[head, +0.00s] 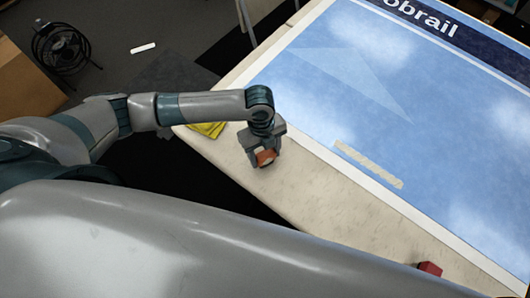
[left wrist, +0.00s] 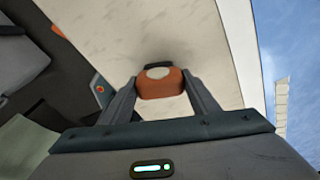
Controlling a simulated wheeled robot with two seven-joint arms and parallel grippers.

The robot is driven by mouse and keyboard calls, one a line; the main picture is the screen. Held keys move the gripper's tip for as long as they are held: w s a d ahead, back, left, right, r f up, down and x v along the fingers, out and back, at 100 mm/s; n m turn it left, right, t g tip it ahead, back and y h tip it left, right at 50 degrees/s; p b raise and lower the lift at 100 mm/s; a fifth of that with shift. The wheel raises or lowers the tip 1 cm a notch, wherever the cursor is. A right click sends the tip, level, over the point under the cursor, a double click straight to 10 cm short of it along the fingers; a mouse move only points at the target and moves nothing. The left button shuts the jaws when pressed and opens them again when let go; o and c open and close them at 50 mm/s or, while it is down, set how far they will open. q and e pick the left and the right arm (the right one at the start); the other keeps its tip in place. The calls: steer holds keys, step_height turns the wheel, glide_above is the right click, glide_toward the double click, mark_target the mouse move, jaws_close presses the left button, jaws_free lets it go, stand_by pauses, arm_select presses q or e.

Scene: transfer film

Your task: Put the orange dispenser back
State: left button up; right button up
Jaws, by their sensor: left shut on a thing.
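The orange dispenser (head: 265,157) is between the fingers of my left gripper (head: 264,162), over the near left part of the pale table. In the left wrist view the dispenser (left wrist: 160,83) shows an orange body with a pale round middle and a dark strip at its far edge. The two fingers of my left gripper (left wrist: 160,97) press on its sides. I cannot tell whether the dispenser touches the table. My right gripper is not in view; a large grey arm link of mine crosses the bottom of the head view.
A blue printed panel (head: 350,100) covers much of the table (head: 225,150). A beige strip (head: 368,165) lies on its near edge. A yellow cloth (head: 207,129) lies at the left table edge. A red block (head: 430,268) is at the lower right. A fan (head: 62,48) stands on the floor.

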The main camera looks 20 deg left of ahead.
mark_target(263, 150)
arm_select(q)
steer(key=shift+f, duration=0.1)
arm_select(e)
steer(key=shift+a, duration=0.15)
arm_select(q)
steer(key=o, duration=1)
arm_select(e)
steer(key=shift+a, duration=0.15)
arm_select(q)
steer(key=r+b, duration=0.1)
steer(key=r, duration=0.2)
steer(key=r+b, duration=0.1)
steer(key=r, duration=0.3)
steer(key=w+a+r+b, duration=0.1)
steer(key=r, duration=0.3)
steer(key=shift+r, duration=0.6)
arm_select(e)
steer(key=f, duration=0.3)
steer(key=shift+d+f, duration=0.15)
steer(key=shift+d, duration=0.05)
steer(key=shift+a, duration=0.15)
